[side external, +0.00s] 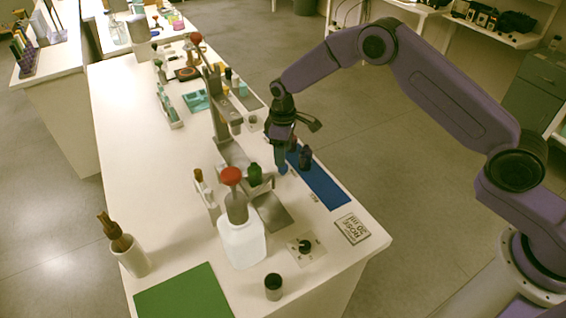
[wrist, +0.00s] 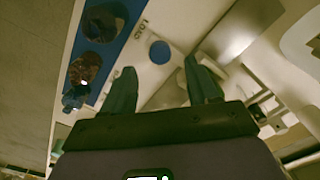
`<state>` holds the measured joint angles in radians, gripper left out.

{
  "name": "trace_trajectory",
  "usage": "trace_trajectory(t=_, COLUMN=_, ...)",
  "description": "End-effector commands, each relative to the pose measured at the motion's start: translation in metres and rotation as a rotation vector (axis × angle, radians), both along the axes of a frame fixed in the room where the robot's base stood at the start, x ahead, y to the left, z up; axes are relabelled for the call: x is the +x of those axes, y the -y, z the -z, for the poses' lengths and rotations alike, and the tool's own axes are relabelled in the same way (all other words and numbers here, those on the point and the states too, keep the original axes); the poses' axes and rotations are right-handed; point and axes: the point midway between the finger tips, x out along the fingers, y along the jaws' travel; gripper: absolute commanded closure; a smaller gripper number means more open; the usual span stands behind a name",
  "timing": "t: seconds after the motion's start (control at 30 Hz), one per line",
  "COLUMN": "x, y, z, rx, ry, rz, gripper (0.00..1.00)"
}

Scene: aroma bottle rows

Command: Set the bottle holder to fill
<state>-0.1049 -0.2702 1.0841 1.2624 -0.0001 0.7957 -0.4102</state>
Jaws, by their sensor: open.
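My gripper (side external: 282,162) points down beside the blue strip in the side external view. In the wrist view its two dark green fingers are apart, with no object visibly clamped between them. A round blue disc (wrist: 160,51) shows just ahead of the gap between the fingertips, beside a printed LOAD label (wrist: 140,28). I cannot tell whether it is a knob of the bottle holder. A bottle with a dark green cap (side external: 255,174) stands left of my gripper by the metal dispenser stand (side external: 218,118). The bottle holder itself is not clearly distinguishable.
Dark bottles (side external: 305,156) stand on the blue strip (side external: 326,188) close to my gripper; the strip (wrist: 119,52) also shows in the wrist view. A white red-topped pump bottle (side external: 242,240), a plate with a black knob (side external: 305,247) and a green mat (side external: 185,294) are nearer the front.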

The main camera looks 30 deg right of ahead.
Motion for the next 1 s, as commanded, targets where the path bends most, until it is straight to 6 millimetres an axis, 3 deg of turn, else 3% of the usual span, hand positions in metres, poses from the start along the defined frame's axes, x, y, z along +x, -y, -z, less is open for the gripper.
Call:
trace_trajectory(t=0.1, x=-0.001, y=0.000, z=0.022, rx=-0.001, ry=-0.003, rz=0.000, gripper=0.41)
trace_trajectory(t=0.3, x=0.000, y=0.000, z=0.044, rx=0.000, ry=-0.001, rz=0.000, gripper=0.41)
trace_trajectory(t=0.7, x=0.000, y=0.000, z=0.051, rx=0.000, ry=0.001, rz=0.000, gripper=0.41)
trace_trajectory(t=0.73, x=0.000, y=0.000, z=0.051, rx=0.000, ry=0.001, rz=0.000, gripper=0.44)
trace_trajectory(t=0.77, x=0.000, y=0.000, z=0.051, rx=0.001, ry=0.001, rz=0.000, gripper=0.54)
trace_trajectory(t=0.9, x=0.000, y=0.000, z=0.050, rx=0.001, ry=0.001, rz=0.000, gripper=0.99)
trace_trajectory(t=1.0, x=0.000, y=0.000, z=0.050, rx=0.001, ry=0.001, rz=0.000, gripper=1.00)
